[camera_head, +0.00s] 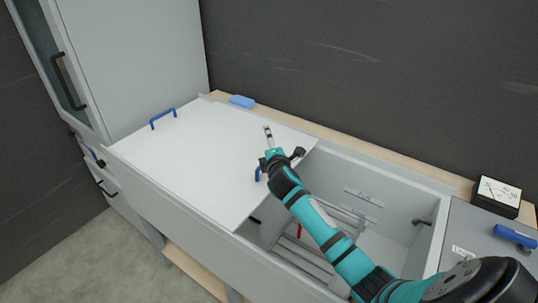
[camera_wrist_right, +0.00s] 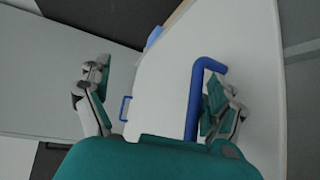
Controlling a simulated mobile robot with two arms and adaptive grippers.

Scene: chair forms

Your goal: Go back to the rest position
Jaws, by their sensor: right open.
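My right gripper (camera_head: 278,152) is over the right part of a white lid panel (camera_head: 195,160), with its arm coming in from the lower right. In the right wrist view its fingers (camera_wrist_right: 155,80) are spread open. The lid's near blue handle (camera_wrist_right: 194,100) shows between them, close to the right finger; I cannot tell whether they touch. In the head view this handle (camera_head: 257,174) is partly hidden by the gripper. The lid's other blue handle (camera_head: 163,117) is at the far left. My left gripper is not in view.
Right of the lid, an open grey bin (camera_head: 385,215) holds a rack and a red item. A blue block (camera_head: 242,101) lies on the back ledge. A meter (camera_head: 497,194) and another blue handle (camera_head: 515,236) are at the right. A tall cabinet (camera_head: 135,60) stands at the left.

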